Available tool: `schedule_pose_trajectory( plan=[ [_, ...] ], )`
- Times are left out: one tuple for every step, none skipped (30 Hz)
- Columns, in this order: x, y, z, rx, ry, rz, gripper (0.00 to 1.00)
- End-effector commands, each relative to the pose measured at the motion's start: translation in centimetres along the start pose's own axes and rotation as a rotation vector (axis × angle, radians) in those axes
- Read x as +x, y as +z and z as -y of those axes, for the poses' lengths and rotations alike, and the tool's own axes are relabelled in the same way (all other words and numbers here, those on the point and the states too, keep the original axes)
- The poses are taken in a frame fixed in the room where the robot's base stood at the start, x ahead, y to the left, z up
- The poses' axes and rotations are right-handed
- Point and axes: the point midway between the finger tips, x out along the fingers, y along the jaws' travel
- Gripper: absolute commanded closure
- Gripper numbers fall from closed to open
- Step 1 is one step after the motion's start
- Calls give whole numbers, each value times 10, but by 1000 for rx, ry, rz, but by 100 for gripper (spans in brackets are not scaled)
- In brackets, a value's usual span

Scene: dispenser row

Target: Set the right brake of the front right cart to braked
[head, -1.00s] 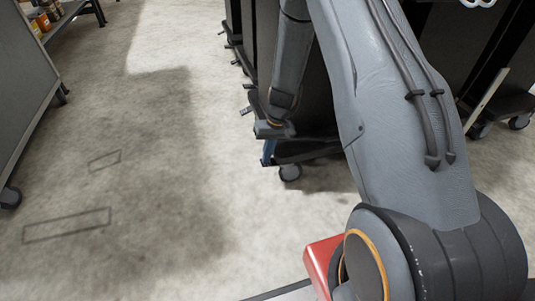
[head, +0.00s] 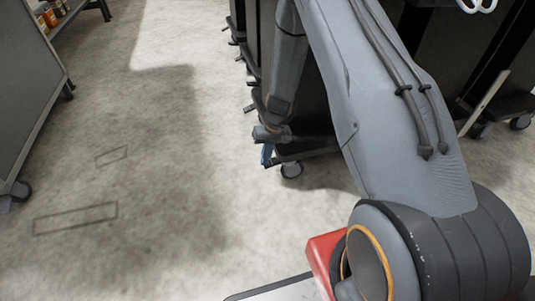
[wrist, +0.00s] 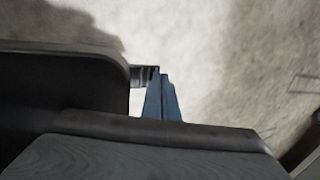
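The nearest cart on the right side is dark, with a low base (head: 308,151) and a grey caster (head: 291,170). My gripper (head: 266,156) is low at the near left corner of this base, with its blue fingers pointing down. In the wrist view my gripper (wrist: 161,85) shows its two blue fingers together, with only a thin line between them and nothing seen held. A small dark brake pedal (wrist: 145,74) sticks out from the cart's edge (wrist: 105,68), just left of the fingertips. Whether they touch is unclear. The head view hides this pedal behind my gripper.
More pedals, such as one farther back (head: 249,108), stick out along the row's left side. A grey cabinet (head: 28,90) on casters stands at the left. A shelf with jars (head: 50,14) is at the far left. The floor (head: 150,170) between is clear.

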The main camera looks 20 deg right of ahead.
Motion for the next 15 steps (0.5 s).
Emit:
schedule_pose_trajectory(
  plan=[
    [2,1,1,0,0,2,100],
    [3,1,1,0,0,1,100],
    [4,0,1,-1,0,1,100],
    [4,0,1,-1,0,0,100],
    [4,0,1,-1,0,0,100],
    [4,0,0,-1,0,0,100],
    [4,0,0,-1,0,0,100],
    [4,0,0,-1,0,0,100],
    [4,0,0,-1,0,0,100],
    [4,0,0,-1,0,0,100],
    [3,0,1,0,0,0,100],
    [2,0,1,0,0,0,100],
    [2,0,1,0,0,0,100],
    [1,0,1,0,0,-1,100],
    [-1,0,2,0,0,-1,100]
  ],
)
